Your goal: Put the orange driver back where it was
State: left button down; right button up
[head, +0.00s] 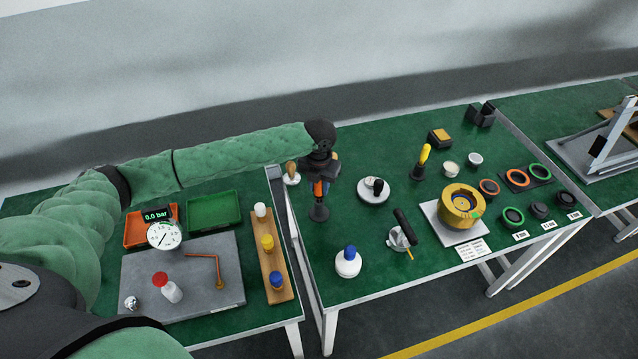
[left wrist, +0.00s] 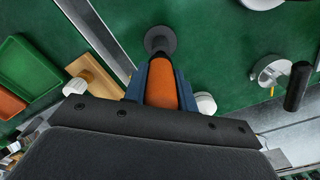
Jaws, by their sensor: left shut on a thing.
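The orange driver (head: 318,188) is held by its handle in my left gripper (head: 321,184), near the left edge of the right green table. The handle also shows in the left wrist view (left wrist: 162,84), between the two blue fingers, which are shut on it. A dark round stand (head: 319,212) is directly below the driver; it also shows as a grey disc in the left wrist view (left wrist: 160,40). I cannot tell whether the driver's tip is inside the stand or just above it. My right gripper is not in view.
A wooden-handled tamper (head: 291,172) is close left of the gripper. A round white dish (head: 373,191) and a black-handled portafilter (head: 403,228) stand to the right. A yellow driver (head: 424,155) stands in its dark holder. A gap separates the tables.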

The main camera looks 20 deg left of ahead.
pick_arm(q)
jog(key=shift+f, duration=0.35)
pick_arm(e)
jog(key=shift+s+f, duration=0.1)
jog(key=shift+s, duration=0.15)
pick_arm(q)
jog(key=c, duration=1.1)
grip_release()
jog(key=shift+f, duration=0.15)
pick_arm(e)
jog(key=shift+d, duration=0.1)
pick_arm(q)
jog(key=shift+r, duration=0.3)
jog(key=shift+r+b, duration=0.35)
jog(key=shift+b, duration=0.1)
notch_tip(320, 180, up, 4)
jog(key=shift+w+r+b, duration=0.1)
jog(key=shift+r+b, duration=0.05)
jog(key=shift+b, duration=0.9)
notch_tip(320, 180, up, 6)
jog(key=shift+f+b, duration=0.15)
jog(key=shift+b, duration=0.85)
jog(key=shift+r, duration=0.55)
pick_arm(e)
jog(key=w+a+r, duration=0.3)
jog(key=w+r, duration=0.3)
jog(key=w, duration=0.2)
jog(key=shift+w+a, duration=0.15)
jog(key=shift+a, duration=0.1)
